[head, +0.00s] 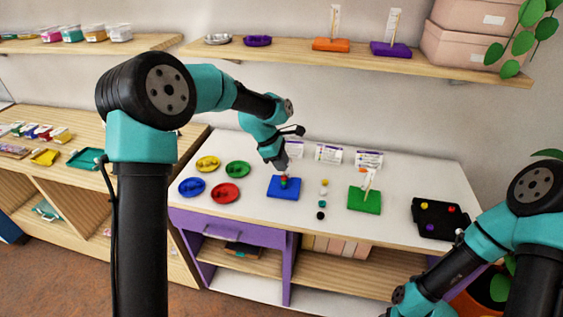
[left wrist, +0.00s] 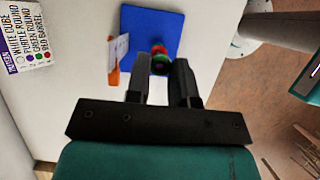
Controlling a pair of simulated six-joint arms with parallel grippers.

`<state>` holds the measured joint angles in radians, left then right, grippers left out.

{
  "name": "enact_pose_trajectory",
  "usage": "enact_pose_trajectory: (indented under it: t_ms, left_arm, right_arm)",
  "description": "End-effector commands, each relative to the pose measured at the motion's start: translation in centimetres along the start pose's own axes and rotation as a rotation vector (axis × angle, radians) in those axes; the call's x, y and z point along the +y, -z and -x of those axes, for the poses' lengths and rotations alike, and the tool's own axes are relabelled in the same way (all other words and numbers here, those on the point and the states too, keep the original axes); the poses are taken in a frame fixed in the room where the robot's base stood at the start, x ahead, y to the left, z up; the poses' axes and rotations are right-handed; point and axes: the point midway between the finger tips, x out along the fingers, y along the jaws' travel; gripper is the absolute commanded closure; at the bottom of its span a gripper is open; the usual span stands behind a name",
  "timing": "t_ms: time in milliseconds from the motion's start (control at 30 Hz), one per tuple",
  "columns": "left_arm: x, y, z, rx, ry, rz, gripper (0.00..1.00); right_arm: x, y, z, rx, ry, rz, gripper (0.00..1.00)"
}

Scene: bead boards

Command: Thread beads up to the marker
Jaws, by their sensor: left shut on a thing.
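My left gripper (head: 284,172) is low over this board. The board's peg is hidden by the beads and fingers. A white tag (left wrist: 119,47) and an orange strip (left wrist: 113,75) show left of the fingers. My right gripper is not visible.
Yellow, green, blue and red dishes (head: 225,193) stand left of the board. Several loose beads (head: 322,203) form a column to its right. Beyond are a green board (head: 362,205) with an upright peg and a black tray (head: 428,228) holding beads. Pattern cards (head: 328,153) stand behind.

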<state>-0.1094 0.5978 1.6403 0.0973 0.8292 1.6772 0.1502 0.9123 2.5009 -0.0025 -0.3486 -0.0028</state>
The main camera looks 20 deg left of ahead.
Motion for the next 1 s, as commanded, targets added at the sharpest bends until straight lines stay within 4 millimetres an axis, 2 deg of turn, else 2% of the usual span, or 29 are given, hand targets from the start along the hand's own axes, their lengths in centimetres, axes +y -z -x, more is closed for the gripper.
enact_pose_trajectory:
  t_ms: [1000]
  left_arm:
    - [-0.1, 0.8, -1.6, 0.0, 0.0, 0.0, 0.99]
  right_arm:
    - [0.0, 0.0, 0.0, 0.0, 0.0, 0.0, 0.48]
